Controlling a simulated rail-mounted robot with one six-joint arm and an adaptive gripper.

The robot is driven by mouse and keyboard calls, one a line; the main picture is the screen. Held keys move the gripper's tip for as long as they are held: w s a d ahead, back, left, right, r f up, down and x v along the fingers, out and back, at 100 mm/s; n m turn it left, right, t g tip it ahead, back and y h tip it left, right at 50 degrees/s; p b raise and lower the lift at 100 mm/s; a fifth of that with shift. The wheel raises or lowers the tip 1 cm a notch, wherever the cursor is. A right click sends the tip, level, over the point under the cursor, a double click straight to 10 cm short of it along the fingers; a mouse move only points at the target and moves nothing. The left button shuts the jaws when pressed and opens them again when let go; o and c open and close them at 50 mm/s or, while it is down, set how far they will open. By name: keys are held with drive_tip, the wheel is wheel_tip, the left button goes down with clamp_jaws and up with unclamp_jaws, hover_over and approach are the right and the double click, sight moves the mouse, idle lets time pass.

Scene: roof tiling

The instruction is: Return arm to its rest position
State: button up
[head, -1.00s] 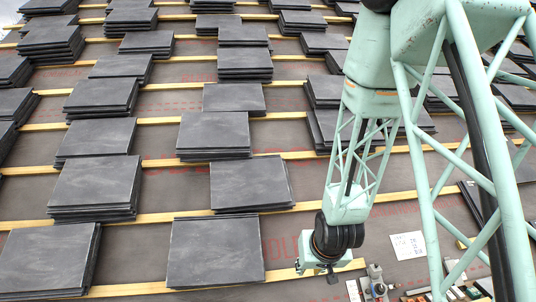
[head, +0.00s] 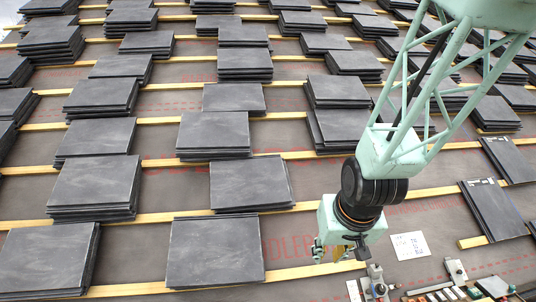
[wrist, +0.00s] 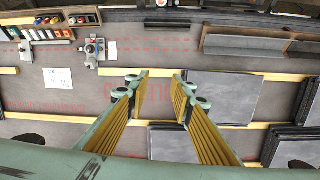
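My gripper (head: 335,250) hangs over the dark roof underlay near the front of the head view, just right of the front slate stack. In the wrist view my gripper (wrist: 156,88) shows its two yellow-padded fingers spread apart with nothing between them. Below the gap lie dark underlay with red print and a yellow batten (wrist: 157,124). The arm is raised, reaching in from the upper right of the head view.
Stacks of dark slates, such as the front one (head: 215,252), cover the roof on yellow battens (head: 150,219). A white note (head: 409,245), a small fixture (head: 375,282) and a tool tray (wrist: 45,20) lie near the front.

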drive_tip(key=s+d+r, duration=0.1)
drive_tip(key=s+r, duration=0.4)
drive_tip(key=s, duration=0.6)
drive_tip(key=s+d+r+g+b, duration=0.1)
drive_tip(key=s+r, duration=0.4)
drive_tip(key=s, duration=0.6)
drive_tip(key=s+d+r+b, duration=0.1)
drive_tip(key=s+d+r, duration=0.2)
drive_tip(key=s+r, duration=0.3)
drive_tip(key=s, duration=0.5)
drive_tip(key=shift+g, duration=0.3)
